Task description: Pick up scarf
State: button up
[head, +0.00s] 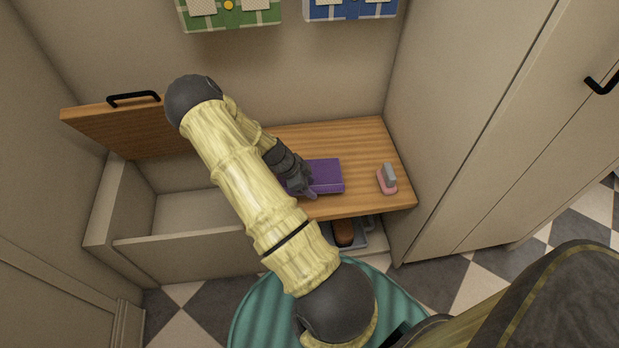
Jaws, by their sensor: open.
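A folded purple cloth, which looks like the scarf (328,177), lies flat on the wooden bench top (360,140). My gripper (308,190) is at the left side of the purple cloth, with its fingers pointing down towards it. The gripper is open. My arm and the gripper hide the cloth's left part. I cannot tell whether the fingers touch the cloth.
A pink and grey brush-like item (387,180) lies to the right on the bench. A hinged wooden lid (125,130) stands open over an empty bin (185,212) at left. Green (230,14) and blue (350,8) boxes hang above. A tall cabinet (480,110) bounds the right.

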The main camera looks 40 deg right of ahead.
grip_shut()
jog(key=shift+r, duration=0.1)
dwell(0.3)
notch_tip(320, 180, up, 10)
jog(key=p, duration=0.2)
dwell(0.3)
dwell(0.3)
